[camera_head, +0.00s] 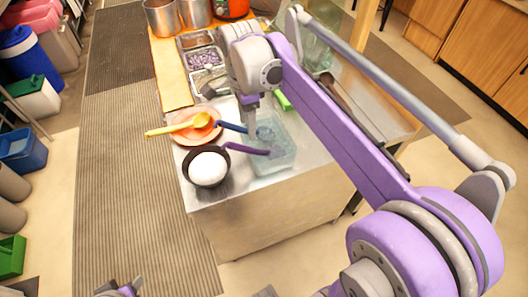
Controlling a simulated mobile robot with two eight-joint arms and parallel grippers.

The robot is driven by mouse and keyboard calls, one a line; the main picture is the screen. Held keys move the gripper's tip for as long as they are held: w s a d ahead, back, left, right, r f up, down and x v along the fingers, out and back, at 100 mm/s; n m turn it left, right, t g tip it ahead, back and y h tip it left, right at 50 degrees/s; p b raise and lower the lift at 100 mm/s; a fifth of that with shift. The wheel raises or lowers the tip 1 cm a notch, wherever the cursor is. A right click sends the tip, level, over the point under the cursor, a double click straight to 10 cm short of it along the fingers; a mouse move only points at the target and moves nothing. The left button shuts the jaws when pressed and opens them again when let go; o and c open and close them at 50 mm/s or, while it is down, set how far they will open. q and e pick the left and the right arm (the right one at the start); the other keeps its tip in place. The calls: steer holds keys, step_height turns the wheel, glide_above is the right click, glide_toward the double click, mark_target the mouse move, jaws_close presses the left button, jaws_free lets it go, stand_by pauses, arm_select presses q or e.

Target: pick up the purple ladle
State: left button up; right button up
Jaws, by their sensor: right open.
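The purple ladle (246,149) shows as a dark purple handle. It runs from the rim of a black bowl (205,183) with white contents, over the near part of a clear bluish container (284,158). Its scoop end cannot be made out. My right gripper (251,118) points down above the far left part of the clear container, behind the purple handle and apart from it. It is open, with no object visible in it. Only a small purple and grey part of my left arm's end (122,289) shows at the bottom left edge; its jaws cannot be read.
A yellow ladle (178,126) lies across an orange plate (196,134). A blue handle (232,127) lies beside my right gripper. Metal trays (203,59) and pots (161,18) stand farther back. The counter front (270,226) drops to the floor. My right arm covers the counter's right side.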

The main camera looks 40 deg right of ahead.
glide_above(245, 146)
steer(key=f, duration=0.4)
steer(key=shift+s+d+f, duration=0.25)
steer(key=shift+s+f, duration=0.1)
steer(key=f, duration=0.5)
steer(key=shift+w+a+f, duration=0.25)
steer(key=shift+w+f, duration=0.05)
steer(key=shift+f, duration=0.05)
jaws_close()
